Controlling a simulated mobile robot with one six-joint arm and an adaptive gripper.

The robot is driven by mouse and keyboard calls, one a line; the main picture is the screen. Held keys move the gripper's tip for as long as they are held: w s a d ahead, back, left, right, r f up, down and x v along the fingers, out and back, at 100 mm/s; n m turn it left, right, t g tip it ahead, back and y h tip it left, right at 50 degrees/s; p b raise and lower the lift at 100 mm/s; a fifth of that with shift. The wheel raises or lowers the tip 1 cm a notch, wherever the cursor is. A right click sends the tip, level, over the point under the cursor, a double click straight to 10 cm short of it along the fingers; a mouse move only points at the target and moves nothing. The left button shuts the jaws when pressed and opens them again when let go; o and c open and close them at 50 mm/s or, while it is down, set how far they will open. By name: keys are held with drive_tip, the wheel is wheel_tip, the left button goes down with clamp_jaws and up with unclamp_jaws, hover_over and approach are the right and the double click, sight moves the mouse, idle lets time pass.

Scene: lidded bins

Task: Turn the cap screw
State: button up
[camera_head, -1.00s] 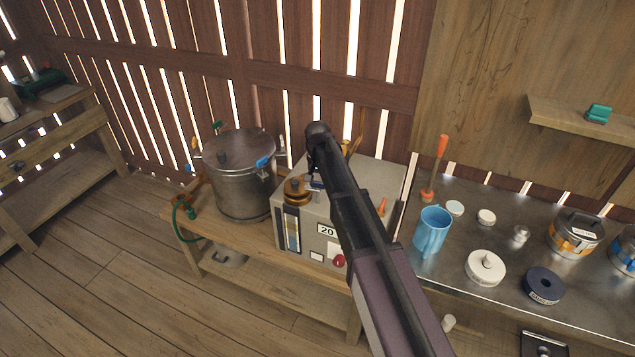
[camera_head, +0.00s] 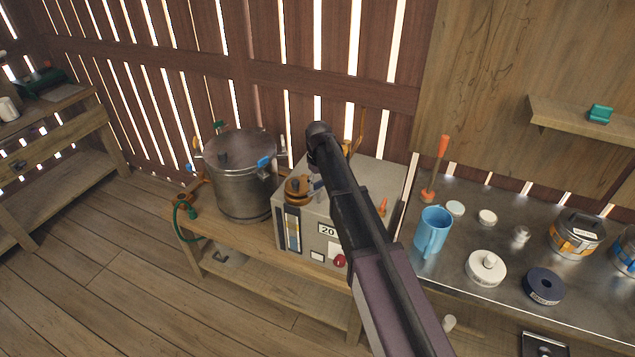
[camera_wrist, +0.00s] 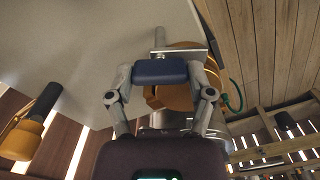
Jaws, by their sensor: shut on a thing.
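The orange-brown cap (camera_head: 298,191) with a dark knob sits on top of the grey machine marked 20. My gripper (camera_head: 316,185) is beside it at its right, low over the machine top and partly hidden by my dark arm. In the wrist view, my gripper (camera_wrist: 162,62) has its jaws shut around a thin silver piece (camera_wrist: 186,51), which seems to be part of the cap screw. The orange body (camera_wrist: 182,95) shows behind the jaws. A grey pin (camera_wrist: 159,37) stands out beyond the dark blue fingertip. The grip itself is partly hidden.
A steel pot (camera_head: 240,185) stands close to the left of the grey machine (camera_head: 375,180). An orange plug (camera_head: 382,207) is on the machine top. A blue mug (camera_head: 432,232) and several lids and jars stand on the metal bench at right.

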drive_tip(key=n, duration=0.3)
drive_tip(key=shift+n, duration=0.4)
drive_tip(key=shift+d+n, duration=0.1)
drive_tip(key=shift+n, duration=1.8)
drive_tip(key=o, duration=1.1)
drive_tip(key=shift+r, duration=0.1)
